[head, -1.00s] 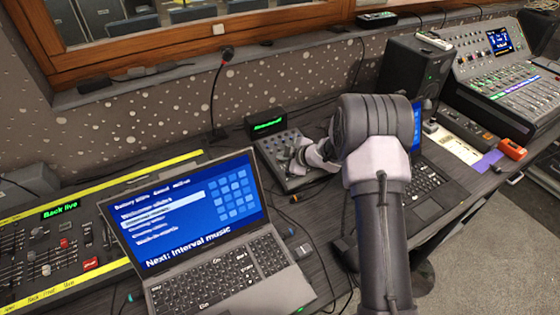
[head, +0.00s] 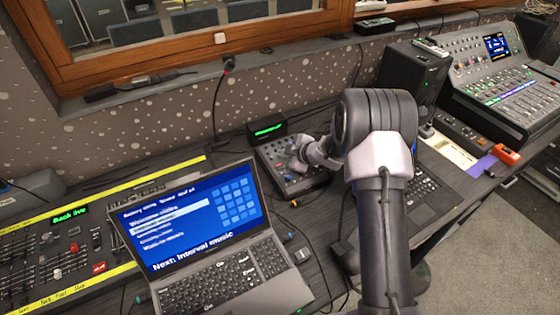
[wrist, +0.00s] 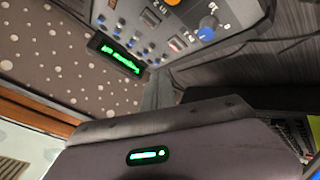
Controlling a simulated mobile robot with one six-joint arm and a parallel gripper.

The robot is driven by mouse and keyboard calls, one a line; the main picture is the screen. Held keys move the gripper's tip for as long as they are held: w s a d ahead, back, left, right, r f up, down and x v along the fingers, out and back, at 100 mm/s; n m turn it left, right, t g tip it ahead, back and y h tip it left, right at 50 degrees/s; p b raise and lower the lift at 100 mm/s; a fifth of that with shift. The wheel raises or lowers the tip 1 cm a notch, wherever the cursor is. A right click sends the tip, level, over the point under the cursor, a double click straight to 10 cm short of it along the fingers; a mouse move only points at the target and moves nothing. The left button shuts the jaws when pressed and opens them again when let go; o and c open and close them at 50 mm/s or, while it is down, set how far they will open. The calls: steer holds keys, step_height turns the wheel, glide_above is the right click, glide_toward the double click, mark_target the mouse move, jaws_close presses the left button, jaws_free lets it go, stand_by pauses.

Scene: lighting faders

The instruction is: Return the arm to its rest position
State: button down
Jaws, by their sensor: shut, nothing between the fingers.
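My arm reaches from the bottom of the head view up to a large dark elbow, then bends down and left. My gripper (head: 299,164) is at its end, over the small knob mixer (head: 277,163). It is small and partly lost against the mixer, shut with nothing held. I cannot tell whether it touches the mixer. In the wrist view the mixer's knobs and buttons (wrist: 165,28) are close, at the top. A large grey-purple body with a green light fills the bottom there; no fingertips are clear.
An open laptop (head: 192,216) stands left of my arm, with a fader desk (head: 60,255) further left. A small green display (head: 267,129) and gooseneck microphone (head: 217,105) stand behind the mixer. A second laptop (head: 438,180), black speaker (head: 412,75) and large console (head: 505,85) are right.

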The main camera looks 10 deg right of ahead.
steer(key=shift+r+p, duration=0.4)
steer(key=shift+r, duration=0.5)
steer(key=s+d+r+m+t+h, duration=0.1)
steer(key=d+r+m+h, duration=0.1)
steer(key=r, duration=0.5)
steer(key=d+r+m+t+h, duration=0.1)
steer(key=d+r+m+h, duration=0.15)
steer(key=r, duration=0.45)
steer(key=s+d+r+m+g+h, duration=0.2)
steer(key=s+r+m, duration=0.5)
steer(key=s+r, duration=0.5)
steer(key=s+a+m+g+y, duration=0.1)
steer(key=s+a+m, duration=0.3)
steer(key=s, duration=1.1)
steer(key=s+a+m+g+y, duration=0.2)
steer(key=s+a+m, duration=0.2)
steer(key=s, duration=1)
steer(key=a, duration=0.3)
steer(key=shift+s+f, duration=0.35)
steer(key=shift+s, duration=0.05)
